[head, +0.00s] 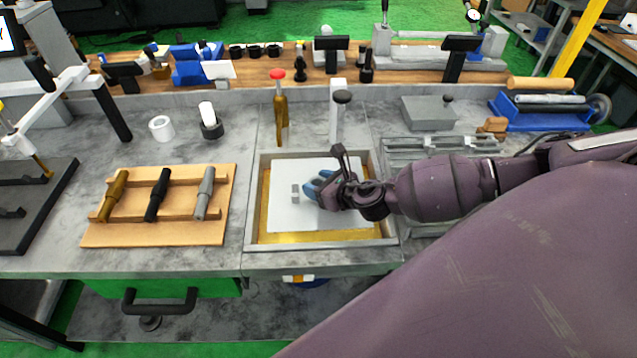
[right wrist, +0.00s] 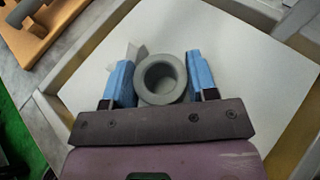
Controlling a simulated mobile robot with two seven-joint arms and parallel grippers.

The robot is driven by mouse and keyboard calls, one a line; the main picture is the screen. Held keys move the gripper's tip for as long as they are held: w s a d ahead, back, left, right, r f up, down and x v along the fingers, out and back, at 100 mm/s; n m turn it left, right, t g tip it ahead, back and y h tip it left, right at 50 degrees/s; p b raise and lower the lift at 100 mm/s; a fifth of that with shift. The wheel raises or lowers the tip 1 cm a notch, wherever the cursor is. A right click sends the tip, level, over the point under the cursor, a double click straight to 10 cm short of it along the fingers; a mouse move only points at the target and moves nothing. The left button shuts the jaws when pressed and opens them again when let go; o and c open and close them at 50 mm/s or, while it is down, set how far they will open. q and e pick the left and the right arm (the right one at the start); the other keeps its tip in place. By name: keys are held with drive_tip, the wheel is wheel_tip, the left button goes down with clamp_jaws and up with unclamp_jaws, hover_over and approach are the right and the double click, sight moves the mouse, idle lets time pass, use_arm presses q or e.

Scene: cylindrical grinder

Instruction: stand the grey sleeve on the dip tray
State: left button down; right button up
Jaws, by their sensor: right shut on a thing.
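The dip tray (head: 253,205) is a grey-rimmed square tray with a yellow inside and a pale plate (head: 340,222) in it. My right gripper (head: 318,190) is over the pale plate, coming in from the right. In the right wrist view, its blue fingers (right wrist: 162,82) are shut on the grey sleeve (right wrist: 145,88), a short thick ring with its open bore facing the camera. The pale plate lies behind it; whether the sleeve touches it I cannot tell. In the head view the fingers largely hide the sleeve. My left gripper is not in view.
A small pale grey piece (right wrist: 130,58) shows beside the sleeve. A wooden rack (head: 160,235) with three shafts stands left of the tray. A white ring (head: 161,128) and a white cylinder on a black base (head: 210,122) stand behind. A red-knobbed post (head: 281,110) rises behind the tray.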

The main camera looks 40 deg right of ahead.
drive_tip(key=shift+f, duration=0.1)
drive_tip(key=o, duration=0.9)
drive_tip(key=shift+r, duration=0.2)
drive_tip(key=b+v, duration=0.1)
drive_tip(key=v, duration=0.9)
drive_tip(key=shift+s+d, duration=0.1)
drive_tip(key=shift+s, duration=0.3)
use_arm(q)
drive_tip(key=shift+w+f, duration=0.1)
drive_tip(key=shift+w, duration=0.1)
use_arm(e)
drive_tip(key=shift+s+d+r, duration=0.1)
drive_tip(key=shift+s+r, duration=0.15)
drive_tip(key=shift+s, duration=0.3)
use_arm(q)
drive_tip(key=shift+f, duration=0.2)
